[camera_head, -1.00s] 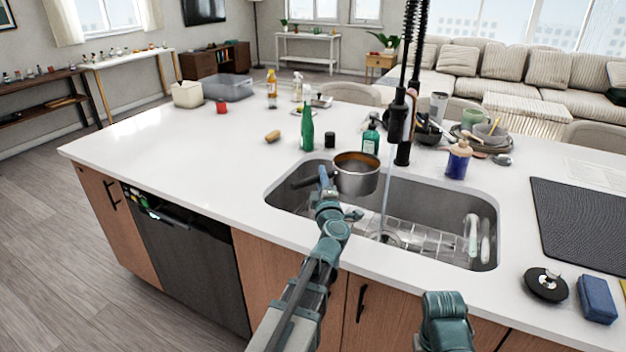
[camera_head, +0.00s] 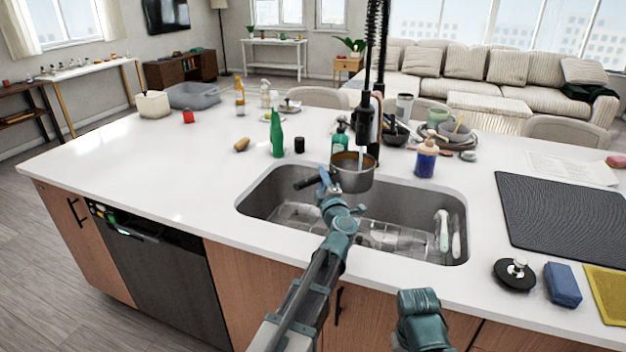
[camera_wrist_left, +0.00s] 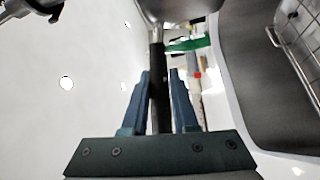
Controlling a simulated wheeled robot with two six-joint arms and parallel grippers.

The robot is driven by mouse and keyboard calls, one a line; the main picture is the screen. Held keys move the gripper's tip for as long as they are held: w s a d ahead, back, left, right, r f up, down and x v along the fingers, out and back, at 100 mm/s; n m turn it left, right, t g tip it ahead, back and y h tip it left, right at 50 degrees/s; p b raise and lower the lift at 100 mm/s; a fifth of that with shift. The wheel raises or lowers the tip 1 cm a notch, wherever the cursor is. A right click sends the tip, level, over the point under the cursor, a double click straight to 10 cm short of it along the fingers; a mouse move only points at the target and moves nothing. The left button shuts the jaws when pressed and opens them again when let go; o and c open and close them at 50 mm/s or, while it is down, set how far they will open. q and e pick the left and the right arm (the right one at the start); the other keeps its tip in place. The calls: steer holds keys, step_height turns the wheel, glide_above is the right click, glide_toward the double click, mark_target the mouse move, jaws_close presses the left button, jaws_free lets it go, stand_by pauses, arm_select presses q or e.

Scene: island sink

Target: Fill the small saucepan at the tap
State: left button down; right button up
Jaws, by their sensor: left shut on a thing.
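The small saucepan (camera_head: 353,178) is grey metal with a brownish inside and a dark handle. It is held roughly upright over the sink (camera_head: 405,205). My left gripper (camera_head: 325,181) is shut on the handle; the left wrist view shows the dark handle (camera_wrist_left: 157,95) between its blue fingers. The black tap (camera_head: 364,122) hangs above the saucepan. A thin water stream (camera_head: 361,157) falls from it into the saucepan's opening. The water level inside cannot be made out. My right gripper is not seen; only a teal part of my right arm shows at the bottom.
Behind the sink stand a green bottle (camera_head: 277,135), a teal bottle (camera_head: 340,136), a blue soap dispenser (camera_head: 426,160) and stacked dishes (camera_head: 452,140). A black mat (camera_head: 565,215), a blue sponge (camera_head: 562,284) and a black lid (camera_head: 514,275) lie at right. The left counter is mostly clear.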

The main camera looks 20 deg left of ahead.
mark_target(312, 184)
arm_select(q)
steer(key=shift+w+d, duration=0.95)
steer(key=shift+d, duration=0.1)
stand_by(4.8)
steer(key=shift+s+a, duration=0.35)
steer(key=shift+s, duration=1.1)
steer(key=shift+s+a, duration=0.4)
steer(key=shift+s, duration=1.05)
steer(key=shift+s+a, duration=0.35)
steer(key=shift+s, duration=1.1)
